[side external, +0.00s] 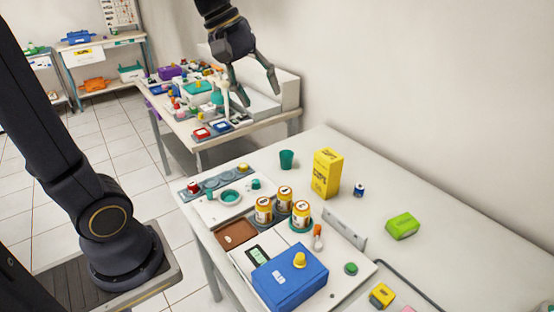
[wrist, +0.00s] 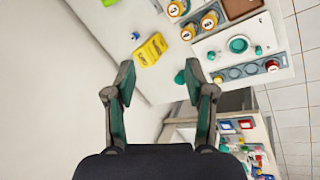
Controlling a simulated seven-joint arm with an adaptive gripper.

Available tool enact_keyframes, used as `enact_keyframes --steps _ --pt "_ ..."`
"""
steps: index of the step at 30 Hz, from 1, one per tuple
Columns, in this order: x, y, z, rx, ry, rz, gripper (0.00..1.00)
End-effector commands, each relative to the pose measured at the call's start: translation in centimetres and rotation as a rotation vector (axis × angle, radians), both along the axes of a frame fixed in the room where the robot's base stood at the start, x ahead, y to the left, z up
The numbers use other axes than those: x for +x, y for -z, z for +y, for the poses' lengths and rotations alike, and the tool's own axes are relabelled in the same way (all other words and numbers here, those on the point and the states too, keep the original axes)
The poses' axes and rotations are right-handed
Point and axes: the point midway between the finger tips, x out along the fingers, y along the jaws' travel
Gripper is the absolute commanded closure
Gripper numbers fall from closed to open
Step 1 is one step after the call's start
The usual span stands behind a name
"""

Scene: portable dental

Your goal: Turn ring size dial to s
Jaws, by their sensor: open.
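No marking that I can read picks out the ring size dial. In the side view, a round teal ring-shaped part (side external: 229,197) sits on a white panel on the near table. Behind it is a grey strip (side external: 212,184) with several round parts, a red knob (side external: 193,188) and a yellow knob (side external: 243,168) at its ends. The teal ring also shows in the wrist view (wrist: 238,45). A blue box (side external: 290,278) carries another yellow knob (side external: 299,260). My gripper (side external: 261,98) is open and empty, high above the tables; its fingers also show in the wrist view (wrist: 160,64).
A yellow carton (side external: 327,173), a green cup (side external: 287,159) and several orange-and-white cans (side external: 264,210) stand on the near table. A green block (side external: 402,226) lies right. A crowded second table (side external: 205,138) stands behind. The near table's wall side has free room.

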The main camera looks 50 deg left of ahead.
Motion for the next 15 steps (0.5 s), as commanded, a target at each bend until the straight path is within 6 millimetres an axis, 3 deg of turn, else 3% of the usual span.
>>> enact_keyframes --steps 1,3,7,11,15 --pt "2.2 1.0 2.1 -0.054 -0.103 0.057 0.46" --pt "4.9 2.5 5.0 -0.125 -0.237 0.123 0.46" --pt "8.4 7.2 11.3 -0.229 -0.463 0.242 0.46" --pt "9.4 13.1 17.2 -0.292 -0.622 0.344 0.46" --pt "8.3 18.8 21.3 -0.319 -0.716 0.430 0.46"
